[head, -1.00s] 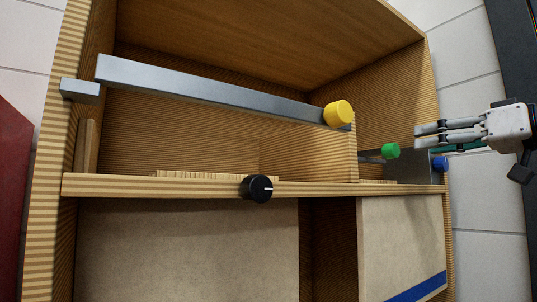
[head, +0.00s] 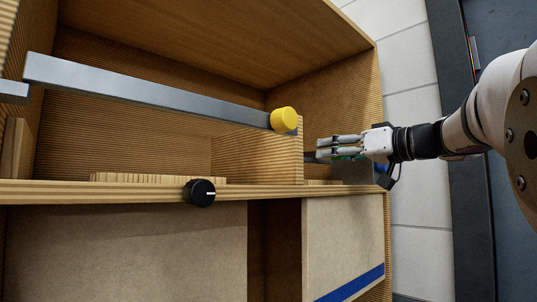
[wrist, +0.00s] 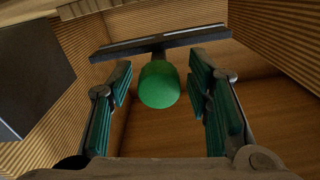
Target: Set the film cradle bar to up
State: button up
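A green knob (wrist: 159,84) on a short stem joins a dark crossbar (wrist: 160,42) in the wrist view. In the head view the green knob (head: 346,156) is mostly hidden behind my gripper (head: 323,147). My gripper is open, with one finger on each side of the green knob; I cannot tell whether they touch it. A long grey bar (head: 150,93) with a yellow knob (head: 284,120) at its right end slants down to the right across the upper compartment. No label shows which bar is the film cradle bar.
A wooden cabinet holds these bars. A black dial (head: 200,192) is on the front shelf edge (head: 100,192).

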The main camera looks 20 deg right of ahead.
grip_shut()
jog(key=shift+r+p, duration=0.3)
jog(key=shift+p, duration=0.1)
